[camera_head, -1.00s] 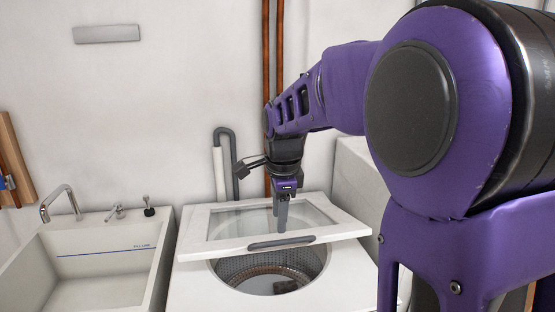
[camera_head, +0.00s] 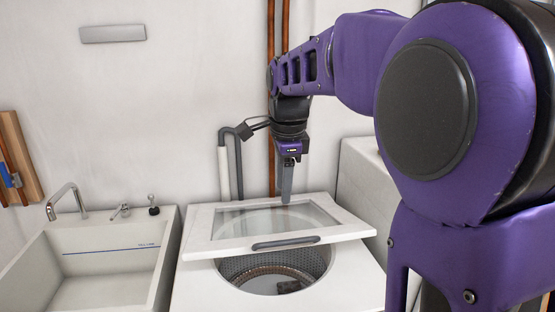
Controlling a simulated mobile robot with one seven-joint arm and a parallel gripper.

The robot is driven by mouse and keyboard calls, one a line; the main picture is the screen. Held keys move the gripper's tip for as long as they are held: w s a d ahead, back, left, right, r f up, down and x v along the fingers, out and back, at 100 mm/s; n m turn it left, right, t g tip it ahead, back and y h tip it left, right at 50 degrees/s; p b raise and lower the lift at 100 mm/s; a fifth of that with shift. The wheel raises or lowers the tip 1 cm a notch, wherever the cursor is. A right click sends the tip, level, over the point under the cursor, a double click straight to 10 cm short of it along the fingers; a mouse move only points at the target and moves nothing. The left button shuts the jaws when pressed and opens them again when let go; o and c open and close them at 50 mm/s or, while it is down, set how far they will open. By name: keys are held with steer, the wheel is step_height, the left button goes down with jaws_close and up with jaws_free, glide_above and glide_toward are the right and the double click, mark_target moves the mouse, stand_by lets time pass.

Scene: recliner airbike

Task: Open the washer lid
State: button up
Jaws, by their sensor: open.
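The washer (camera_head: 190,288) is a white top-loader at the middle bottom of the head view. Its lid (camera_head: 352,229) has a white frame, a glass pane and a grey handle (camera_head: 286,243) on the front edge. The lid is raised at the front, partly open, and the round drum opening (camera_head: 275,280) shows beneath it. My gripper (camera_head: 287,200) is open and points down above the rear part of the glass, behind the handle. It holds nothing. I cannot tell whether its fingertips touch the lid.
A white sink (camera_head: 100,270) with a tap (camera_head: 66,199) stands at the left. A pale box-shaped unit (camera_head: 365,180) is behind the washer at the right. Grey and white pipes (camera_head: 231,165) and copper pipes run along the wall.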

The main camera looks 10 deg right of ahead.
steer(key=shift+w+r, duration=0.15)
steer(key=shift+r, duration=1.2)
steer(key=shift+w+r, duration=0.1)
steer(key=shift+r, duration=1.25)
steer(key=shift+c, duration=0.2)
